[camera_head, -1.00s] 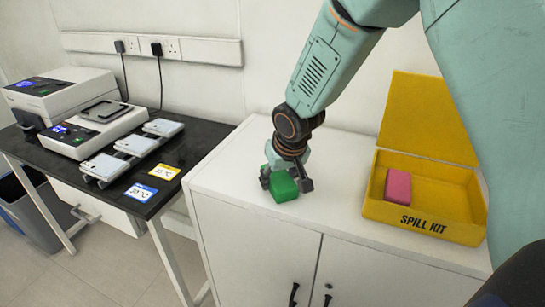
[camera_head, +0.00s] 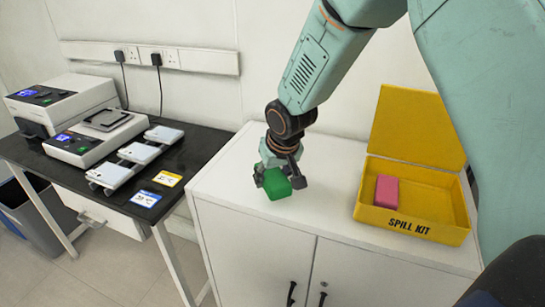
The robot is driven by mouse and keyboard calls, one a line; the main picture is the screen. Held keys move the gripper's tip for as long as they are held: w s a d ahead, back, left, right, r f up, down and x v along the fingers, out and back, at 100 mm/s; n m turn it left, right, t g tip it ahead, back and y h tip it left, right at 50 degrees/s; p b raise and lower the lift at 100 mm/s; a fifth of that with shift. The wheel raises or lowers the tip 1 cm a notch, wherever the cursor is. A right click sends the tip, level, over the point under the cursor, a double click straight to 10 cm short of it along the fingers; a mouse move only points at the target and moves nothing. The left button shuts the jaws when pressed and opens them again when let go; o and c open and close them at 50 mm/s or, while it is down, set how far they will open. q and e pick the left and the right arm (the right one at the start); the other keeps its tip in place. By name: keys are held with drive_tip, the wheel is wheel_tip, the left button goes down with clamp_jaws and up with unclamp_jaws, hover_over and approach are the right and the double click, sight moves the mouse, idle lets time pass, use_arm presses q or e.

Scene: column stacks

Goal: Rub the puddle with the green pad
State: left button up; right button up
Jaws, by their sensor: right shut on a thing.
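The green pad (camera_head: 275,185) is a small green block over the white cabinet top, near its front edge. My right gripper (camera_head: 279,182) is shut on the pad, with a dark fingertip on either side. I cannot tell whether the pad touches the cabinet top. No puddle shows on the visible part of the cabinet top; the pad and gripper may cover it. My left gripper is not in view.
A yellow spill kit box (camera_head: 443,232) stands open on the right of the white cabinet (camera_head: 330,222), with a pink pad (camera_head: 387,191) inside. A black table (camera_head: 190,155) with lab devices stands at left. The cabinet top between pad and box is clear.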

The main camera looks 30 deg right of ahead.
wheel_tip(320, 180, up, 2)
drive_tip(key=shift+s+a+r+p, duration=0.1)
drive_tip(key=shift+a+r+p, duration=0.05)
drive_tip(key=shift+p, duration=0.55)
drive_tip(key=shift+r+p, duration=0.65)
drive_tip(key=shift+p, duration=0.1)
